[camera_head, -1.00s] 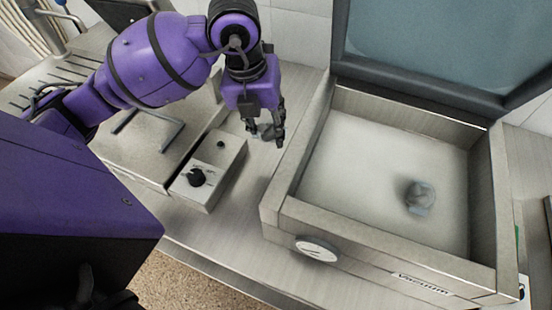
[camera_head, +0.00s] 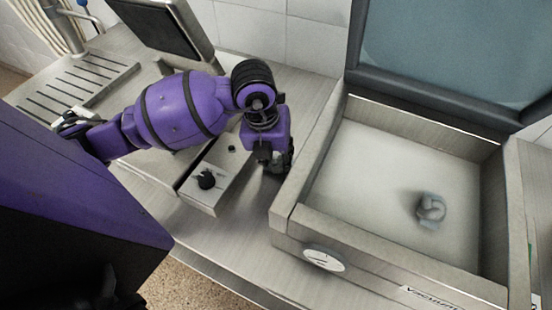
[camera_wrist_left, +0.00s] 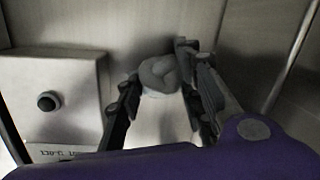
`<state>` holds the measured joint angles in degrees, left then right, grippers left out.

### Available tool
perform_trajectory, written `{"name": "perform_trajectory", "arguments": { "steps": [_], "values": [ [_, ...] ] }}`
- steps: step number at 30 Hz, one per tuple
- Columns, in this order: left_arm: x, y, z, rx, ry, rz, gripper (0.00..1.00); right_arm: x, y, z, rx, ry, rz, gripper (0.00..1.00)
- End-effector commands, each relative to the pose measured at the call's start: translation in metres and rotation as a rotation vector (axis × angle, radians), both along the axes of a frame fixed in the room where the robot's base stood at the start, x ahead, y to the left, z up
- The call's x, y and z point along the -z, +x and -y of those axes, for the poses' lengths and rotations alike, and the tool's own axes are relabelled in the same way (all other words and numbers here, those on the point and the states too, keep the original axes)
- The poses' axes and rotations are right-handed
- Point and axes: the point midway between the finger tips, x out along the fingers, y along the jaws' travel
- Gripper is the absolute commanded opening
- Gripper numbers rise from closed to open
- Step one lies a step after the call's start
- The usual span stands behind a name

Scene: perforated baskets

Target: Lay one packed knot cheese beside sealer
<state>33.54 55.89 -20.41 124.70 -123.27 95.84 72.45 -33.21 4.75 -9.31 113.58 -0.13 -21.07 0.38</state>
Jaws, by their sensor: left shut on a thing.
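The sealer (camera_head: 290,208) is an open metal vacuum chamber with a raised lid, a round gauge and a "Vacuum" label on its front. One packed knot cheese (camera_head: 431,210) lies on the chamber floor, toward the right. My left gripper (camera_head: 274,172) is low over the counter strip between the chamber's left wall and a small knob box.
The small box with a black knob (camera_head: 207,180) stands close left of my left gripper. Further left are a scale-like unit with a dark screen (camera_head: 158,28) and a slotted drain board (camera_head: 75,82). Bare counter (camera_head: 240,225) lies in front of the gripper.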

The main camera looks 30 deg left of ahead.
Motion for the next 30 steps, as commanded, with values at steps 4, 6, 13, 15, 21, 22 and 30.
{"name": "perform_trajectory", "arguments": {
  "steps": [4, 6, 13, 15, 21, 22, 30],
  "values": [
    [0.003, 0.000, 0.000, 0.000, 0.000, 0.000, 0.39, 0.002, -0.001, 0.001, 0.001, -0.001, -0.003, 0.00],
    [0.003, 0.000, 0.000, 0.000, 0.000, 0.000, 0.48, 0.002, -0.001, 0.001, 0.002, -0.001, -0.002, 0.00],
    [0.003, 0.000, 0.000, 0.000, 0.000, 0.000, 0.53, 0.001, 0.000, 0.000, 0.004, 0.001, -0.001, 0.00],
    [0.003, 0.000, 0.000, 0.000, 0.000, 0.000, 0.53, 0.001, 0.000, 0.000, 0.005, 0.002, 0.000, 0.00],
    [-0.013, 0.000, -0.001, 0.001, 0.001, 0.005, 0.53, -0.002, 0.002, 0.000, 0.005, 0.002, 0.005, 0.00],
    [-0.018, -0.001, -0.001, 0.001, 0.000, 0.006, 0.53, -0.003, 0.002, -0.001, 0.005, 0.002, 0.005, 0.00],
    [-0.076, -0.009, -0.007, 0.001, 0.001, 0.007, 0.53, -0.006, 0.004, -0.002, 0.003, 0.006, 0.008, 0.00]
  ]
}}
